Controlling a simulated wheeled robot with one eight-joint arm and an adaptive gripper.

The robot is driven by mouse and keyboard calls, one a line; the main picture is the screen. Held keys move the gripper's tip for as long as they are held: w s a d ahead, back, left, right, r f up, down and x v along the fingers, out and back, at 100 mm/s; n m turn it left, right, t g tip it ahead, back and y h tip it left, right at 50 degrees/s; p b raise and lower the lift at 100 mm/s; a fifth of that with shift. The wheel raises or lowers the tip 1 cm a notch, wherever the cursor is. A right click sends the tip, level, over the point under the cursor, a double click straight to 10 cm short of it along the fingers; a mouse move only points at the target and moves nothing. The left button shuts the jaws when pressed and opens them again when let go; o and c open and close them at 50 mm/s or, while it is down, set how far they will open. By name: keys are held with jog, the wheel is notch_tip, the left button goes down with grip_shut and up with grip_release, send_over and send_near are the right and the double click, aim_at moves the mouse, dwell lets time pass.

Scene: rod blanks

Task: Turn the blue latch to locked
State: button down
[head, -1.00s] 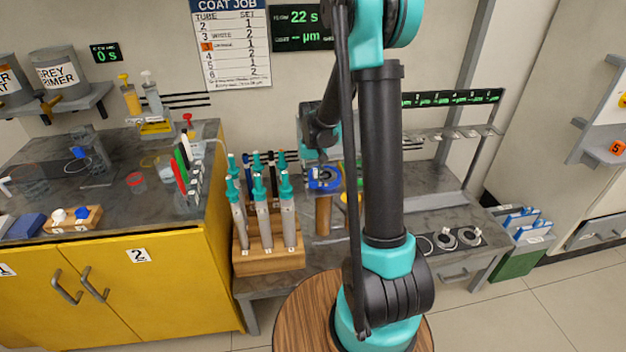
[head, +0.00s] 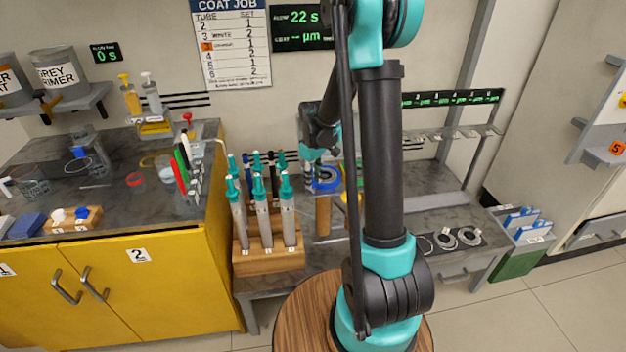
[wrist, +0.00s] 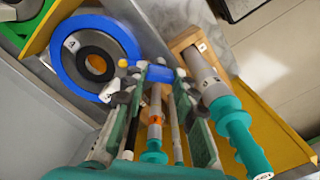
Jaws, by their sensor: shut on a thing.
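The blue latch (wrist: 160,74) is a short blue bar in the wrist view, with a yellow tip at its left end. It lies beside the right edge of a blue ring (wrist: 72,68) that surrounds a dark disc with an orange-brown centre. My gripper (wrist: 156,80) is shut on the latch, with a fingertip on either side of it. In the head view the blue ring (head: 327,184) lies on the grey bench, and my gripper (head: 311,172) is at its left side. The latch cannot be made out there. No locked marking is readable.
A wooden rack (head: 268,258) of teal-handled tools stands close to the left; its tools also show near my fingers in the wrist view. Several dark round pieces (head: 446,241) lie at the bench's right.

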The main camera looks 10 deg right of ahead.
jog(key=shift+n, duration=0.9)
jog(key=c, duration=1.2)
grip_release()
jog(key=shift+r, duration=0.1)
notch_tip(320, 180, up, 12)
jog(key=shift+s, duration=0.1)
